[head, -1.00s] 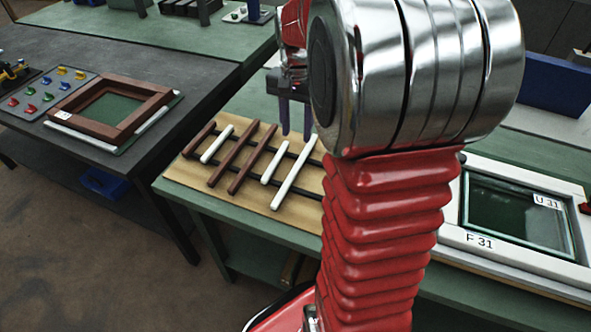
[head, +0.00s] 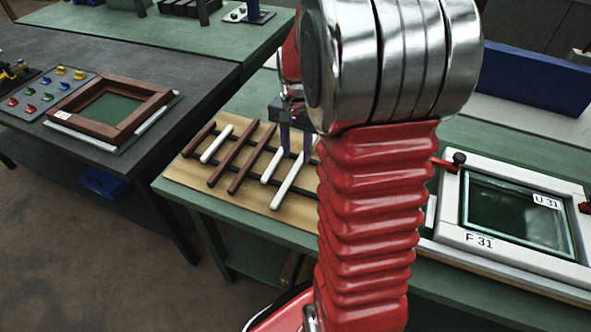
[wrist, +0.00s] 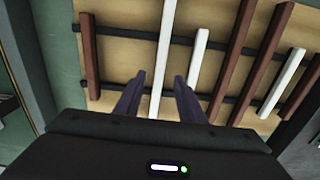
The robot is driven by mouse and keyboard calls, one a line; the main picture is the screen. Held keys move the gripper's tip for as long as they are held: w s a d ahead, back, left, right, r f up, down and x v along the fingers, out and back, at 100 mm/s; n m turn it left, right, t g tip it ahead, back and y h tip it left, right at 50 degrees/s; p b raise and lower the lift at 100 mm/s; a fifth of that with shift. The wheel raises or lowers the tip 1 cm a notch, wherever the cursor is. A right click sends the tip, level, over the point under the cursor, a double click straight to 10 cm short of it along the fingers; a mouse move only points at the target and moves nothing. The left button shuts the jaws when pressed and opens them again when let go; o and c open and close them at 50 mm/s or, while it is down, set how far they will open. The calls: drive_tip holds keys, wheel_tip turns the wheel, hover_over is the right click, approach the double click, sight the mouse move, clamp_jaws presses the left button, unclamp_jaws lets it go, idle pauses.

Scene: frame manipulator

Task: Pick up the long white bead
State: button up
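The long white bead (head: 289,183) lies slanted on dark rails over a tan board (head: 240,200), beside a shorter white bead (head: 272,166). My gripper (head: 296,145) is over the bead's upper part, fingers pointing down. In the wrist view my gripper (wrist: 159,77) is open, with the long white bead (wrist: 168,40) running between its two fingers. I cannot tell how far the fingertips are above the bead, and no grip shows. My arm hides the right end of the rack in the head view.
Brown beads (head: 240,160) and another short white bead (head: 216,145) share the rack. A white frame with glass (head: 515,215) lies to the right. A brown frame (head: 110,108) and a tray of coloured clips (head: 40,93) sit on the left bench.

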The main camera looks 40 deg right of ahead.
sight(297, 166)
wheel_tip(297, 166, down, 5)
drive_tip(key=shift+s+r, duration=0.1)
drive_tip(key=shift+s, duration=0.05)
drive_tip(key=shift+c, duration=0.2)
idle(0.4)
clamp_jaws()
